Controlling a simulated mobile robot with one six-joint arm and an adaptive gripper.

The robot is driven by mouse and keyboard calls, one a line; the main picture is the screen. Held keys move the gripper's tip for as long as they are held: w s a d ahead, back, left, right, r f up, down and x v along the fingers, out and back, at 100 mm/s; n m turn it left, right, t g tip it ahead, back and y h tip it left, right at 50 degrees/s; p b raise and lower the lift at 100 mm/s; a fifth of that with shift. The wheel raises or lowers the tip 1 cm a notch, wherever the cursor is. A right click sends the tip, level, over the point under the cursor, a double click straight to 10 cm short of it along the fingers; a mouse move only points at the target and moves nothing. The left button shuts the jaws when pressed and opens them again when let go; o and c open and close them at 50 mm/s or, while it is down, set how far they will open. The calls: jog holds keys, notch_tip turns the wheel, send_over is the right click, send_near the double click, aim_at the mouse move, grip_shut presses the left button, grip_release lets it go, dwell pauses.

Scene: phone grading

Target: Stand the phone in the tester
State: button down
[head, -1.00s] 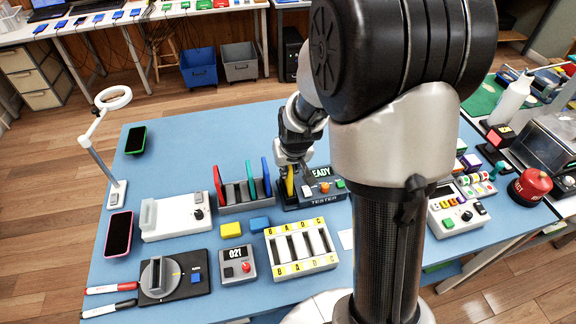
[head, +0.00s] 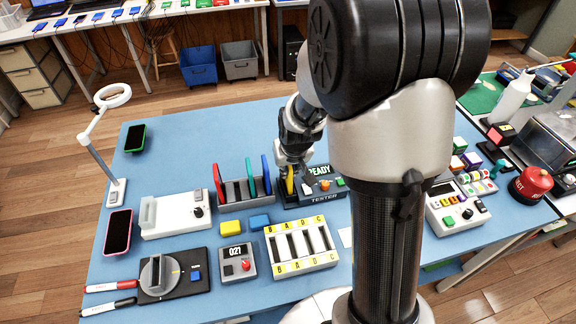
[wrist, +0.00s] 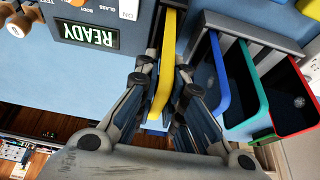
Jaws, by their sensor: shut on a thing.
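A yellow phone (head: 290,180) stands on edge at the left end of the tester (head: 322,196), whose display reads READY. In the wrist view the yellow phone (wrist: 165,70) lies between the two fingers of my gripper (wrist: 168,95), which is shut on it. The tester (wrist: 85,30) shows beside it, with its READY display facing the camera. The phone's far end reaches the slot at the tester's side; how deep it sits is hidden. In the head view my gripper (head: 293,158) is small and partly hidden behind the phone and my arm.
A rack (head: 236,190) with red, green and blue phones stands close left of the tester. A grading tray with slots (head: 300,265) and yellow and blue blocks (head: 231,228) lie in front. A pink phone (head: 118,232) and a green phone (head: 135,138) lie at the left.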

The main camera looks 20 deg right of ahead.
jog(key=c, duration=1.6)
grip_release()
jog(key=shift+o, duration=0.2)
jog(key=shift+o, duration=1.4)
jog(key=shift+r, duration=0.15)
jog(key=shift+r+p, duration=0.6)
jog(key=shift+r, duration=0.05)
jog(key=shift+r+p, duration=0.55)
jog(key=shift+r, duration=0.2)
